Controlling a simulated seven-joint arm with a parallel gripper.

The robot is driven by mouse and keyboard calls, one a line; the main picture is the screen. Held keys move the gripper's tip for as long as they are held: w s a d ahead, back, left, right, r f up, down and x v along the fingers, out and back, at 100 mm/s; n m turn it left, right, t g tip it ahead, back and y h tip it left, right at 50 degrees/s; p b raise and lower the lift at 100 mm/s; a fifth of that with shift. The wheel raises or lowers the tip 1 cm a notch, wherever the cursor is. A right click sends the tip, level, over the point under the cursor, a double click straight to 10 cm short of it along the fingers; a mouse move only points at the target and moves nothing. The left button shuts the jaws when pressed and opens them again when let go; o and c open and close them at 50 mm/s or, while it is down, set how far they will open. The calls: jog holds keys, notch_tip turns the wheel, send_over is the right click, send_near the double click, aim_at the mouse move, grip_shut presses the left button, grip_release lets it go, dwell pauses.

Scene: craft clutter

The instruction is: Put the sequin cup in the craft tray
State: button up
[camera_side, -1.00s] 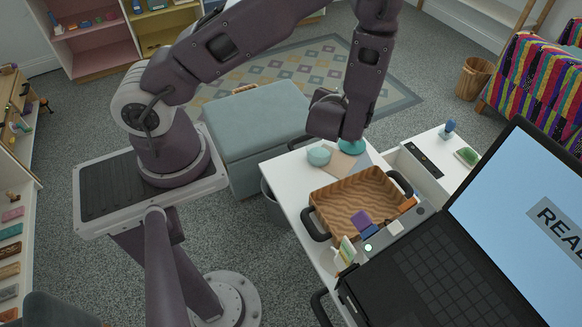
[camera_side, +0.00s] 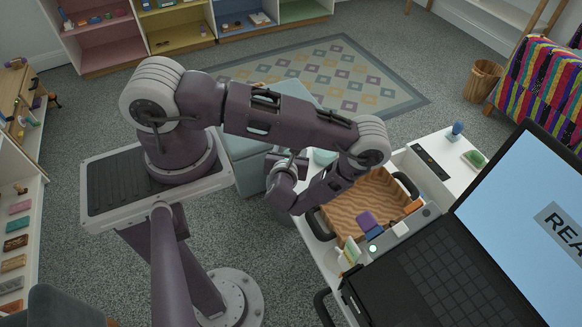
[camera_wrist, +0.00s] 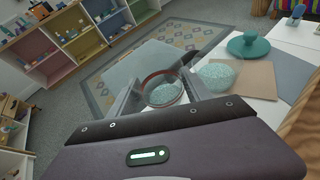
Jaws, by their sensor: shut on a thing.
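The sequin cup (camera_wrist: 163,93), a round cup with a reddish-brown rim and pale teal sequins inside, sits between my gripper's fingers in the wrist view. My gripper (camera_wrist: 160,92) is shut on it. In the side view my gripper (camera_side: 289,168) is left of the white table, beyond the tray's left end; the cup cannot be made out there. The craft tray (camera_side: 388,192) is a brown wavy-patterned tray with dark handles, partly hidden by my arm. Its wooden edge also shows at the right of the wrist view (camera_wrist: 303,128).
A pale teal speckled bowl-like thing (camera_wrist: 217,76) and a teal knobbed round thing (camera_wrist: 247,46) are on the table by a tan sheet (camera_wrist: 240,82).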

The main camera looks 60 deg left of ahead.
notch_tip(320, 180, down, 6)
jog(key=shift+f, duration=0.2)
jog(key=shift+f, duration=0.1)
jog(key=o, duration=1.3)
jog(key=shift+o, duration=0.2)
